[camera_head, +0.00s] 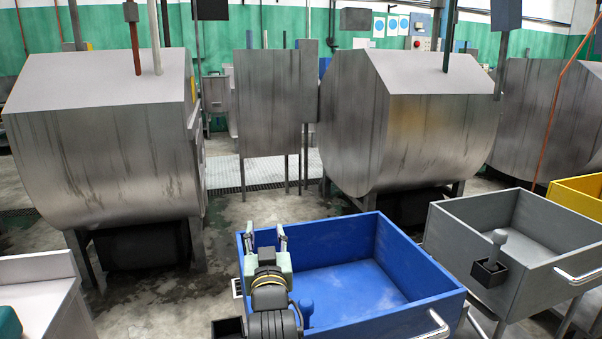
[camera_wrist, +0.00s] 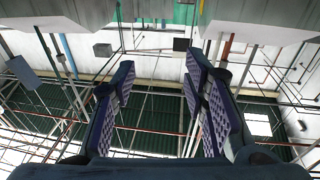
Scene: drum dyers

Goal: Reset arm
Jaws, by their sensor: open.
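My gripper (camera_head: 265,238) is at the lower middle of the head view, raised with its fingers pointing up and away. It stands in front of the left part of a blue cart (camera_head: 350,285) and covers some of its rim. In the wrist view the two padded fingers of my gripper (camera_wrist: 158,100) are spread wide apart. Nothing is between them there except the distant ceiling and pipes. My gripper holds nothing.
Two large steel drums stand behind, one at left (camera_head: 105,135) and one at right (camera_head: 405,120). A grey cart (camera_head: 460,235) and a yellow cart (camera_head: 580,195) are at right. A pale counter (camera_head: 40,300) is at lower left. Wet open floor (camera_head: 150,295) lies between.

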